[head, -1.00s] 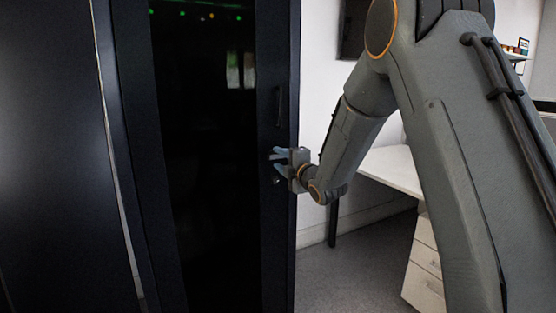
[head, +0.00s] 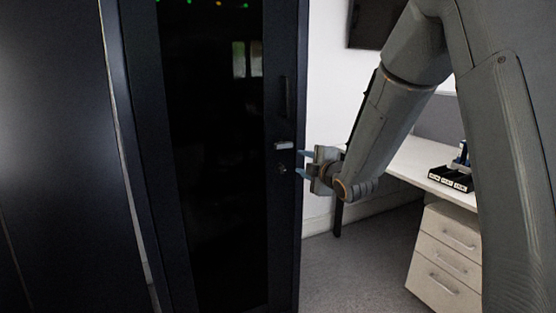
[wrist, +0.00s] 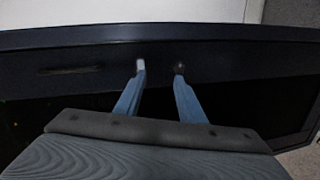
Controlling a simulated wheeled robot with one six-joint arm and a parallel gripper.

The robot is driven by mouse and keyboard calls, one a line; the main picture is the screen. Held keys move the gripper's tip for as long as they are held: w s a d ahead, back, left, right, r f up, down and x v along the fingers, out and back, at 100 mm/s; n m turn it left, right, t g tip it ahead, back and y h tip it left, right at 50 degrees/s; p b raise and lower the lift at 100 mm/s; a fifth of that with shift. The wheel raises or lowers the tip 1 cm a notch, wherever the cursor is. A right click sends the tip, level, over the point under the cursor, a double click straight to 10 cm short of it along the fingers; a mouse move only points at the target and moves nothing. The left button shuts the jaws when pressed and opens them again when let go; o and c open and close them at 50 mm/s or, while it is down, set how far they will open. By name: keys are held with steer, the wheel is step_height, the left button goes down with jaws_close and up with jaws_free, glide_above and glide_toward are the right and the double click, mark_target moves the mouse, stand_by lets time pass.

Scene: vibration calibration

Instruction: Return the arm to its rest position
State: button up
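My gripper (head: 302,162) is at the right edge of the dark cabinet (head: 301,60), near its glass door (head: 210,150). Its two blue fingers are apart with nothing between them. They also show apart in the wrist view (wrist: 160,82), pointing at the door frame. A small light latch (head: 284,145) and a round lock (head: 282,169) sit on the frame, left of the fingertips in the head view. The fingers appear clear of both. My arm is bent, coming down from the upper right.
A dark door handle (head: 284,97) is above the latch. On the right, a white desk (head: 415,160) with a drawer unit (head: 445,260) and a black tray (head: 451,179) stands behind my arm. Grey floor (head: 350,255) is open between cabinet and drawers.

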steer(key=s+d+f+m+g+h+p, duration=0.25)
steer(key=s+d+m, duration=0.2)
steer(key=s, duration=0.35)
steer(key=s+d+f+m+g+h+p, duration=0.1)
steer(key=s+d+f+m+g+h, duration=0.2)
steer(key=s+m, duration=0.4)
steer(key=s+f+m+g+p, duration=0.3)
steer(key=s+m+g, duration=0.5)
steer(key=s, duration=1.9)
steer(key=shift+d+g, duration=0.15)
steer(key=shift+g, duration=0.7)
steer(key=shift+y, duration=0.25)
